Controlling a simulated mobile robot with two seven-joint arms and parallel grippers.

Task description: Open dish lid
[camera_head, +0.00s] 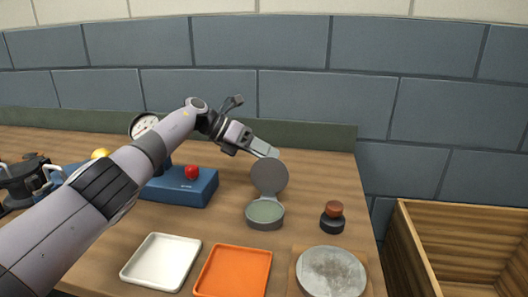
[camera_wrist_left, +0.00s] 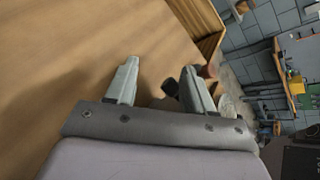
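A small round grey-green dish (camera_head: 265,213) stands on the wooden table, its shallow inside showing. Its round grey lid (camera_head: 270,178) stands upright at the back of the dish, so the dish is open. My left gripper (camera_head: 266,152) is just above and behind the lid's top edge; I cannot tell whether it touches the lid. In the left wrist view my left gripper (camera_wrist_left: 158,68) has its two fingers apart with nothing clearly held between them. The dish is not clearly visible there. My right gripper is not in view.
A dark piece with a reddish-brown knob (camera_head: 333,217) stands right of the dish. A grey disc (camera_head: 331,271), an orange tray (camera_head: 234,272) and a white tray (camera_head: 161,262) lie in front. A blue block (camera_head: 182,188) bears a red ball. A wooden crate (camera_head: 412,252) stands right.

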